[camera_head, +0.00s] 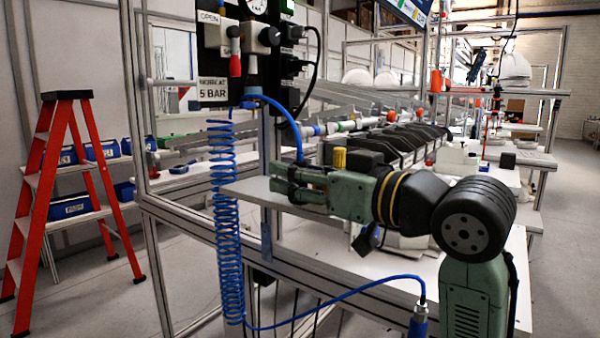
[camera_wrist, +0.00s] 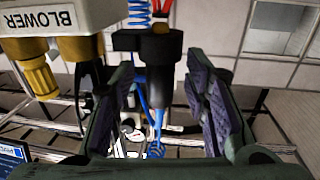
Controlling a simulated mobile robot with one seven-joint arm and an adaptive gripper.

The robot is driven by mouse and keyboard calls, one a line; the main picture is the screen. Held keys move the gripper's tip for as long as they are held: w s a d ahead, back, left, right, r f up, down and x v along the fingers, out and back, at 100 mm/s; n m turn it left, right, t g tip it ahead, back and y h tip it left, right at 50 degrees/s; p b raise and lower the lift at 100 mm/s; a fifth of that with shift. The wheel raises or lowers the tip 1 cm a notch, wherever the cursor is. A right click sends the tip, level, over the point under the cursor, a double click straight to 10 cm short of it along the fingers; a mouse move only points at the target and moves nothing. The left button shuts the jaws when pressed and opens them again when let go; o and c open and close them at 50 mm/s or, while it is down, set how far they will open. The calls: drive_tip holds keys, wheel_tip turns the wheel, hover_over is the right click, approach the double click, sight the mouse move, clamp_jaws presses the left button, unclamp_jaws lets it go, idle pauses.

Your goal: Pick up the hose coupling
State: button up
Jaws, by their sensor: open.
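In the wrist view, a dark cylindrical part, which looks like the hose coupling (camera_wrist: 160,48), sits upright in the picture under a black bracket, with blue hose seen behind and below it. My gripper (camera_wrist: 160,75) is open, with one ridged finger on each side of this part and a visible gap at both sides. In the head view, my gripper (camera_head: 272,178) points left beside the grey shelf plate (camera_head: 240,197), and a blue hose (camera_head: 290,122) runs down behind it. The coupling cannot be made out there.
A label reading BLOWER (camera_wrist: 40,18) and a yellow fitting (camera_wrist: 38,78) are close to the left finger in the wrist view. A blue coiled hose (camera_head: 226,220) hangs left of my gripper. A gauge panel (camera_head: 213,88) stands above, and a red ladder (camera_head: 75,170) stands far left.

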drive_tip(key=shift+c, duration=0.2)
clamp_jaws()
idle(0.3)
